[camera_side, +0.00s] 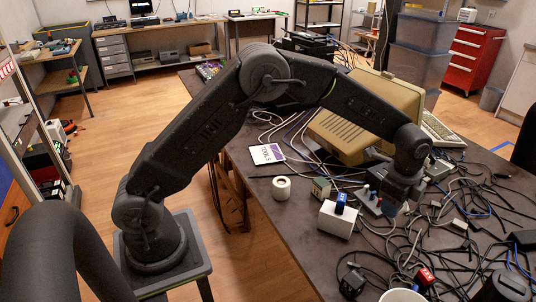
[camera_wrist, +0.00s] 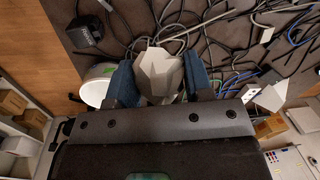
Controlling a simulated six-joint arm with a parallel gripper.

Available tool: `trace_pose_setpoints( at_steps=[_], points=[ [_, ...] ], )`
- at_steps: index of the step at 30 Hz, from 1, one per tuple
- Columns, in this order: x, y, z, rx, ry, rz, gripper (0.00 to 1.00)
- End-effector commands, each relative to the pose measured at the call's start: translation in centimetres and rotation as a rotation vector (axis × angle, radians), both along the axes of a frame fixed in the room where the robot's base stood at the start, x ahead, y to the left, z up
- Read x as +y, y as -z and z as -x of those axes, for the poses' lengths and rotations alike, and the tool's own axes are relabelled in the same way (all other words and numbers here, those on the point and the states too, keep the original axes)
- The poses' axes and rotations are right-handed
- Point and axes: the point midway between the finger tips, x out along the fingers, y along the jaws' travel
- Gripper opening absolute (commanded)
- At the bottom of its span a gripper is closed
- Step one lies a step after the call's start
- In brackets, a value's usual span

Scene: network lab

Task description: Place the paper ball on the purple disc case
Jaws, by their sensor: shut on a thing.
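The paper ball (camera_wrist: 160,74), white and faceted, sits between the two blue fingers of my gripper (camera_wrist: 154,82) in the wrist view. My gripper is shut on it. In the side view my gripper (camera_side: 388,200) is over the right part of the table, and I cannot make out the ball there. The purple disc case (camera_side: 267,154), white with a purple label, lies flat on the table to the left of my gripper, near the table's left edge. The case does not show in the wrist view.
A white box (camera_side: 337,219) with a blue piece on top and a white roll (camera_side: 281,188) stand near the case. A beige computer (camera_side: 352,133) stands behind. Tangled cables cover the right side. A white round container (camera_side: 403,295) is at the front.

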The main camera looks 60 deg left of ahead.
Motion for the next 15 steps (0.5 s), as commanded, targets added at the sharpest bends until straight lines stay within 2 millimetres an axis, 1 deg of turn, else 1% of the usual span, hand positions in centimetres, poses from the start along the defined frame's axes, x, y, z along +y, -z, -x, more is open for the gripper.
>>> trace_pose_setpoints(
  at_steps=[1,5,8,11,14,15],
  points=[
    [1.3,0.4,-0.2,0.006,-0.019,-0.002,0.26],
    [4.1,0.4,-0.8,0.005,-0.051,-0.001,0.26],
    [6.8,0.4,-1.3,0.005,-0.083,-0.001,0.26],
    [10.4,0.4,-1.6,0.004,-0.127,-0.001,0.26],
    [14.9,0.4,-1.8,0.003,-0.181,-0.001,0.26],
    [17.0,0.4,-1.7,0.003,-0.204,-0.001,0.25]
  ],
)
